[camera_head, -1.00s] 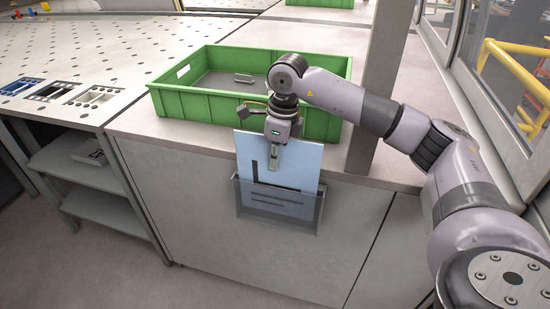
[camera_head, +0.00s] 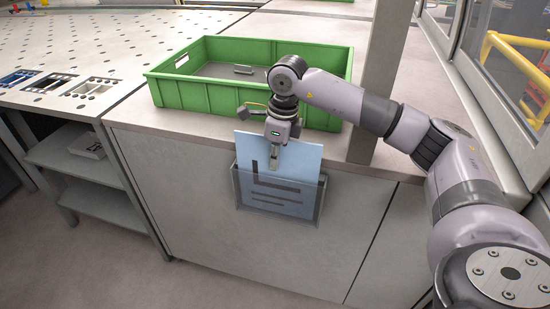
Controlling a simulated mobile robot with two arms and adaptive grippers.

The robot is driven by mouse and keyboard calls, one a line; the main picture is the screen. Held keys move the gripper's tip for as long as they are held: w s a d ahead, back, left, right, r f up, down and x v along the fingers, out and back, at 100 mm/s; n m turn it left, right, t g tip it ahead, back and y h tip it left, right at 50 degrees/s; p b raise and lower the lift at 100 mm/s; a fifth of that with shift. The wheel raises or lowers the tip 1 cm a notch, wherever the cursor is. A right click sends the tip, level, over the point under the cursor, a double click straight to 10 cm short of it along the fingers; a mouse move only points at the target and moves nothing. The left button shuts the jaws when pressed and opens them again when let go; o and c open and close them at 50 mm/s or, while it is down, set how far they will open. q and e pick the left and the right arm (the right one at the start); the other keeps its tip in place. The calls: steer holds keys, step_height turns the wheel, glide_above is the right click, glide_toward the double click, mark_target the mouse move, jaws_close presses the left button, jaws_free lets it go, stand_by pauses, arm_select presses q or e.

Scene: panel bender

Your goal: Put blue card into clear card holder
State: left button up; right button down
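The blue card (camera_head: 301,158) is a light blue sheet with dark bars, upright at the front of the grey cabinet. Its lower part is inside the clear card holder (camera_head: 312,205), a see-through pocket on the cabinet front. Its upper part sticks out above the holder's rim. My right gripper (camera_head: 274,163) points down at the card's upper part and is shut on it, with one finger in front of the card. The other finger is hidden behind the card. My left gripper is not in view.
A green crate (camera_head: 195,97) with a small grey handle-like part (camera_head: 243,70) inside stands on the cabinet top behind my gripper. A grey post (camera_head: 377,80) rises to the right. A perforated table (camera_head: 110,45) and shelves (camera_head: 75,165) are at left.

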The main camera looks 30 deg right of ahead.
steer(key=shift+f+b, duration=0.45)
steer(key=shift+f, duration=0.4)
steer(key=c, duration=1.7)
jaws_free()
steer(key=r, duration=0.8)
steer(key=s+d+r, duration=0.1)
steer(key=r, duration=0.3)
